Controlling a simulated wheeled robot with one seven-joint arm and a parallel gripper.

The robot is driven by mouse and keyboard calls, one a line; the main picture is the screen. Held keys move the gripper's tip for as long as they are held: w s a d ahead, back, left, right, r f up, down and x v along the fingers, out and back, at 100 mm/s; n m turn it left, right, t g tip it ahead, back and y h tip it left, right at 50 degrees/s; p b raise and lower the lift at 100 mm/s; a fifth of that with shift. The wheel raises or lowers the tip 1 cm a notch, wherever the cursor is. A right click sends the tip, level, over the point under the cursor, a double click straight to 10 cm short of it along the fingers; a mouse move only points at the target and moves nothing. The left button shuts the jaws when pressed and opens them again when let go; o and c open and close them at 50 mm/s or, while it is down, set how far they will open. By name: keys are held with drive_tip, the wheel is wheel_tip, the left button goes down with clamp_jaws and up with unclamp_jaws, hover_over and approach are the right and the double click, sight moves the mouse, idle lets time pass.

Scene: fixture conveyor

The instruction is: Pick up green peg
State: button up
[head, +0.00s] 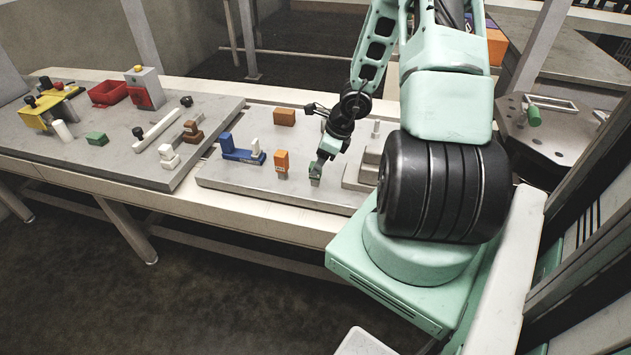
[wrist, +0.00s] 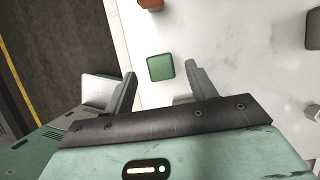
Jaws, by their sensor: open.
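The green peg (wrist: 160,67) shows in the wrist view as a rounded green square on the pale plate. It lies between and slightly beyond the fingertips of my gripper (wrist: 160,77), with clear gaps on both sides. The fingers are open and hold nothing. In the head view my gripper (head: 320,165) points down at the right part of the front plate, right over the small greenish peg (head: 315,182). The fingers partly hide it there, and I cannot tell from this view whether they touch it.
An orange block (head: 282,163) stands close to the left of the peg, and a blue bracket (head: 240,151) is farther left. A grey stepped block (head: 362,170) stands to the right. Another green block (head: 97,138) lies on the left plate. An orange-brown block (head: 285,117) lies behind.

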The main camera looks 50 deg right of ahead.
drive_tip(key=shift+b+x, duration=0.85)
drive_tip(key=shift+x, duration=2.45)
drive_tip(key=shift+s+d, duration=0.15)
drive_tip(key=shift+s, duration=0.05)
clamp_jaws()
